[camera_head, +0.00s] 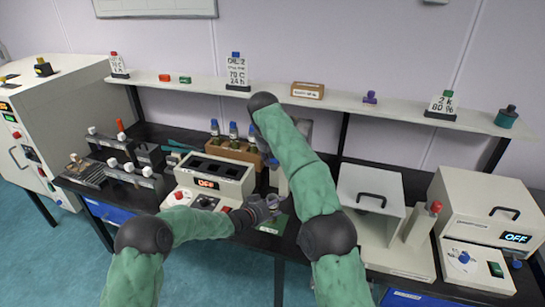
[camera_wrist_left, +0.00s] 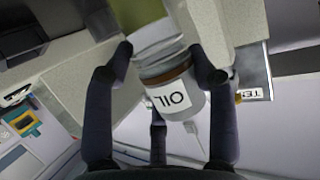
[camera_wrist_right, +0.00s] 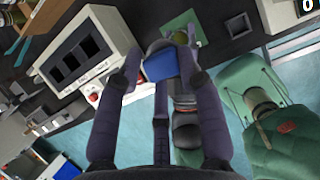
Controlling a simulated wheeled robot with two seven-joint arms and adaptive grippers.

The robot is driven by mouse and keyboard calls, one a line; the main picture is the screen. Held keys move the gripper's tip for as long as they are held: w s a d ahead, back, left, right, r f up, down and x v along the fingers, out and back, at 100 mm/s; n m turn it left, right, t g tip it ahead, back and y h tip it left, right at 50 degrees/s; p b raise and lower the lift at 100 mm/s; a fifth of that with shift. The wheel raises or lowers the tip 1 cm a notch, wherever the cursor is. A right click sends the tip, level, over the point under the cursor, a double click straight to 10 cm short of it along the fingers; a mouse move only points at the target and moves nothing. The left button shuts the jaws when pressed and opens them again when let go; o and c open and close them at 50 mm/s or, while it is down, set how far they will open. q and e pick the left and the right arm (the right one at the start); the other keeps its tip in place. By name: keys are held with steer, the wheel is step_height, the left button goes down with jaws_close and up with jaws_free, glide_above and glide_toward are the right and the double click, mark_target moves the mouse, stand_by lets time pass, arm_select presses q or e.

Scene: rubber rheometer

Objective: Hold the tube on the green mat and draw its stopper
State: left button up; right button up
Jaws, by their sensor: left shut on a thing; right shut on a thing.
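The tube (camera_wrist_left: 180,105) shows in the left wrist view as a clear glass body with a dark orange band and a white label reading OIL. My left gripper (camera_wrist_left: 162,55) is shut on it, with a finger on each side. In the head view my left gripper (camera_head: 271,202) is low over the green mat (camera_head: 274,227), which also shows in the right wrist view (camera_wrist_right: 184,27). My right gripper (camera_wrist_right: 161,55) is shut on the blue stopper (camera_wrist_right: 162,66), above my left gripper. In the head view my right arm hides the right gripper. I cannot tell whether the stopper sits in the tube.
A beige unit (camera_head: 216,170) with an OFF display stands left of my left gripper. Behind it, a wooden rack (camera_head: 237,152) holds blue-capped bottles. A lidded box (camera_head: 371,190) and a white machine (camera_head: 487,215) stand right. A shelf (camera_head: 335,100) runs along the wall.

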arm_select(q)
steer(key=o, duration=1.4)
steer(key=shift+c, duration=0.2)
